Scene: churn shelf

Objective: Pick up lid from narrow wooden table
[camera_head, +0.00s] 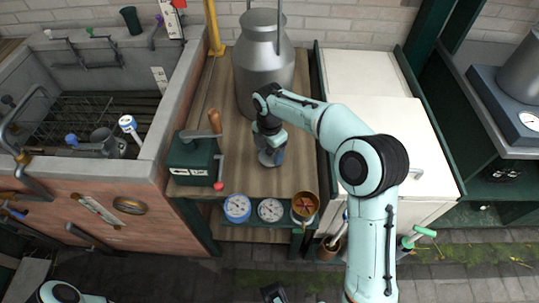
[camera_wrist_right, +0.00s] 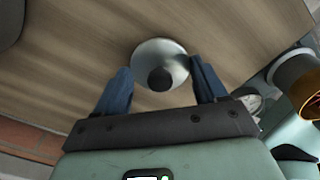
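The lid (camera_wrist_right: 150,52) is a round, shiny metal disc with a dark knob, lying on the wood of the narrow wooden table (camera_head: 222,100). In the wrist view it sits between and just beyond the two blue fingers of my right gripper (camera_wrist_right: 162,88), which are spread apart and empty. In the head view my right gripper (camera_head: 270,152) points down over the table, in front of the large metal milk can, and mostly hides the lid.
The milk can (camera_head: 262,75) stands behind the right gripper. A dark green box with a crank (camera_head: 192,160) stands left of it. Dials (camera_head: 238,208) and a brass bowl (camera_head: 305,206) are at the front. A white cabinet (camera_head: 385,115) borders the right, a sink (camera_head: 95,100) the left.

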